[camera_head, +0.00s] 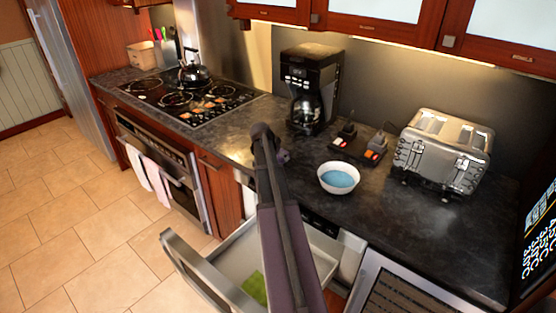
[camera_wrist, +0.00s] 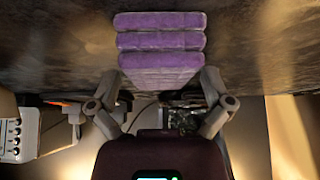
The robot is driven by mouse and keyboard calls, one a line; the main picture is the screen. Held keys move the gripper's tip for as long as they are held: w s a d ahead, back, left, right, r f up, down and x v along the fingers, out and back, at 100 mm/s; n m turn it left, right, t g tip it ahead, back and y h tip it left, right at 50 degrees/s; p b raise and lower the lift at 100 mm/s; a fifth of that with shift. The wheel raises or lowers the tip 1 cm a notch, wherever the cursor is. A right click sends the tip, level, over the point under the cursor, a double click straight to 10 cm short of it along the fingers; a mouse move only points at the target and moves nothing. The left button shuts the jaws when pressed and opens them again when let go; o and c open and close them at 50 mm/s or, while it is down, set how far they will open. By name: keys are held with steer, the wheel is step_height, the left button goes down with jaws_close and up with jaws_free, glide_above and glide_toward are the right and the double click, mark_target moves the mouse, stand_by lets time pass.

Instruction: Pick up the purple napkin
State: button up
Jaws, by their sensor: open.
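The purple napkin (camera_wrist: 160,42) shows in the wrist view as a stack of folded purple layers at the top middle, against the dark counter. My gripper (camera_wrist: 161,84) is open. Its two fingers stand left and right of the napkin's near end, which lies between them in the picture. I cannot tell whether either finger touches it. In the head view my arm covers the counter around my gripper, and I cannot make out the napkin clearly there.
A white bowl with blue contents (camera_head: 338,177) stands right of my arm. Behind are a coffee maker (camera_head: 310,85), a small dark tray (camera_head: 358,148) and a toaster (camera_head: 443,150). An open drawer (camera_head: 180,262) with a green item (camera_head: 254,287) lies below. A kettle (camera_head: 193,72) sits on the stove.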

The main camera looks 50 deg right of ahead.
steer(key=shift+c, duration=0.2)
steer(key=c, duration=0.8)
steer(key=shift+r, duration=0.2)
step_height(320, 180, up, 3)
steer(key=p, duration=0.3)
steer(key=s+a, duration=0.3)
steer(key=s, duration=0.1)
steer(key=s+a+r+p, duration=0.1)
steer(key=s+a, duration=0.2)
steer(key=s, duration=0.1)
steer(key=s+a+p, duration=0.1)
steer(key=s+a, duration=0.2)
steer(key=s, duration=0.2)
steer(key=shift+a+r, duration=0.2)
steer(key=shift+r, duration=0.1)
steer(key=o, duration=0.3)
steer(key=c, duration=0.3)
